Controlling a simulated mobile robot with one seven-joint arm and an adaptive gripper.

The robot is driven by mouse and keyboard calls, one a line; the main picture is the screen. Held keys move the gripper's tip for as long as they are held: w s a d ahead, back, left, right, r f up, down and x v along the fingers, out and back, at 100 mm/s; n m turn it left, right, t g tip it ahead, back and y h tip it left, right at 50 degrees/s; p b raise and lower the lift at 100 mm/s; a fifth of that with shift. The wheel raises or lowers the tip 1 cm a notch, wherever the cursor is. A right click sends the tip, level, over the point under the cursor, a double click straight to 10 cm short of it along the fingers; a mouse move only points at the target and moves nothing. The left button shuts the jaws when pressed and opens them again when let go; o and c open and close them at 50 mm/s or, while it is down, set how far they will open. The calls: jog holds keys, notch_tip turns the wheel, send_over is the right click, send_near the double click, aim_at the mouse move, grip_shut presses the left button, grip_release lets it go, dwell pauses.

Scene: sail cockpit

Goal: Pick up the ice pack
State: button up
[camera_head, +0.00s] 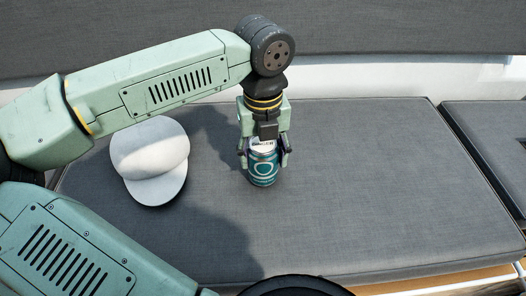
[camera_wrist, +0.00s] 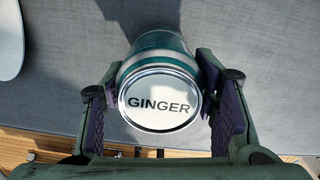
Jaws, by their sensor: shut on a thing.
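A teal can (camera_head: 263,169) stands upright on the grey cushion (camera_head: 370,190) in the head view. My gripper (camera_head: 264,160) points down over it, with a finger on each side of the can. The wrist view shows the can's pale round lid, marked "GINGER" (camera_wrist: 160,104), between the two fingers of my gripper (camera_wrist: 163,108). The gripper is shut on the can's sides. I see no ice pack in either view; the thing in my grip is a can.
A white cap (camera_head: 150,160) lies on the cushion left of the can; its edge also shows in the wrist view (camera_wrist: 8,40). The cushion right of the can is clear. A grey backrest (camera_head: 400,25) runs behind. A wooden edge (camera_head: 440,281) lies at the front.

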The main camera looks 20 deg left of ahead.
jog(key=shift+f, duration=0.15)
jog(key=o, duration=1.5)
jog(key=shift+c, duration=0.2)
